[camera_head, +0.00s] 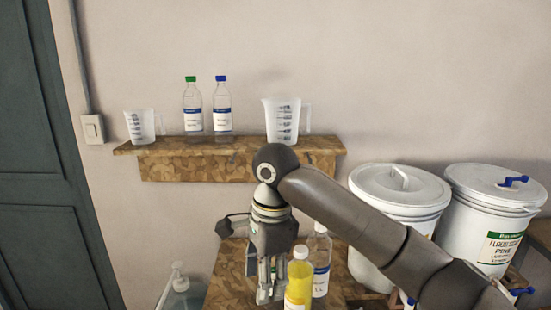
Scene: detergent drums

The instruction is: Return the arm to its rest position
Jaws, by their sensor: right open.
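My right arm (345,215) comes in from the lower right and bends down at a dark rounded joint. My right gripper (271,292) points down over the lower wooden surface (225,285). Its fingers are open, and I see nothing held between them. It is just left of a yellow bottle (299,285); I cannot tell whether they touch. A clear bottle with a blue-and-white label (320,260) stands behind the yellow one. My left gripper is not in view.
A wooden shelf (190,165) holds two measuring jugs, a green-capped bottle (193,105) and a blue-capped bottle (222,105). White lidded drums (400,195) and (490,225) stand at right. A pump bottle (180,290) is at lower left, near a dark door (45,170).

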